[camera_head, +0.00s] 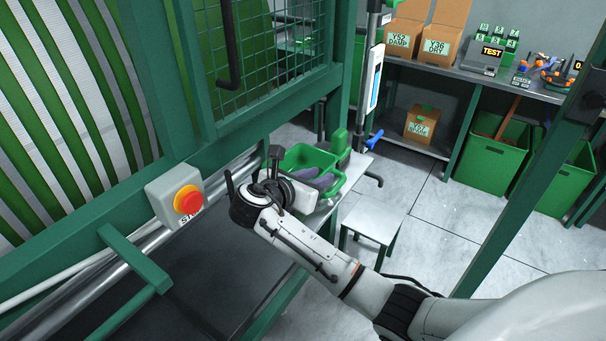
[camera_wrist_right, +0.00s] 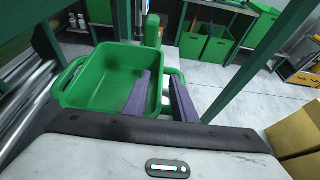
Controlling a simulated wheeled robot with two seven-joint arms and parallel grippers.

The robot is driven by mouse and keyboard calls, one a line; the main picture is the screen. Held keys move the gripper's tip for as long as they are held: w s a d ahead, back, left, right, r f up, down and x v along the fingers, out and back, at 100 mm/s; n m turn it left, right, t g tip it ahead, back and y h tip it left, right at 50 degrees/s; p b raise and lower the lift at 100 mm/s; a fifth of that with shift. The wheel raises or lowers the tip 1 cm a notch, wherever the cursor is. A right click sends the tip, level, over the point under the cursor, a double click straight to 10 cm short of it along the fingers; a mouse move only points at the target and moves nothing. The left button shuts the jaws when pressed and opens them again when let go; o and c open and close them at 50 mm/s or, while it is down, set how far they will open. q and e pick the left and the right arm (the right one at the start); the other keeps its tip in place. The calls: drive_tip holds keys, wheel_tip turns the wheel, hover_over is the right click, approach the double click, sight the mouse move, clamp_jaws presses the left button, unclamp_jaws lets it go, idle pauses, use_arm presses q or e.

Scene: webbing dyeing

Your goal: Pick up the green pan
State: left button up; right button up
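The green pan (camera_head: 306,155) is an open rectangular tub with loop handles, standing on a light ledge by the machine. In the right wrist view the pan (camera_wrist_right: 88,95) fills the middle left, and its inside looks empty. My right gripper (camera_head: 318,176) is at the pan's near right side. In the right wrist view its two purple-grey fingers (camera_wrist_right: 163,84) are apart. One finger appears over the inside of the pan and the other outside its right wall, near the right handle. I cannot tell whether they touch it. My left gripper is not in view.
A red stop button on a grey box (camera_head: 188,200) sits left of my right wrist. A green machine frame and mesh guard (camera_head: 270,55) stand behind. A small white stool (camera_head: 375,222) is right of the pan. Green bins (camera_head: 492,155) stand under the far bench.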

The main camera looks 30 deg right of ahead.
drive_tip(key=shift+w+d+f, duration=0.2)
drive_tip(key=shift+w+d, duration=0.05)
drive_tip(key=shift+d, duration=0.15)
drive_tip(key=shift+r, duration=0.1)
clamp_jaws()
